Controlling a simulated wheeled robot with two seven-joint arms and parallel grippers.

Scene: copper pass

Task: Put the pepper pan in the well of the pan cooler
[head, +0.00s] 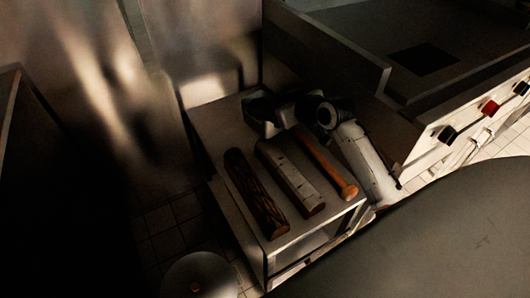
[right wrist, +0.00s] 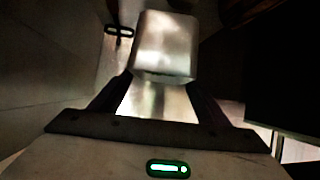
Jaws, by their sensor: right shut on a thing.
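My right gripper (head: 278,108) is at the far end of a low pale stand. It is shut on a small grey metal pan (head: 262,124), which I take for the pepper pan. In the right wrist view the pan (right wrist: 165,45) is a shiny, box-shaped piece between the dark fingers of the gripper (right wrist: 160,80). The black gripper partly hides the pan in the head view, and I cannot tell whether the pan touches the stand. Its contents do not show. I cannot make out the pan cooler or its well. My left gripper is out of view.
A wide metal appliance with knobs (head: 488,108) stands at the right. A steel wall rises behind. Tiled floor (head: 165,222) shows left of the stand.

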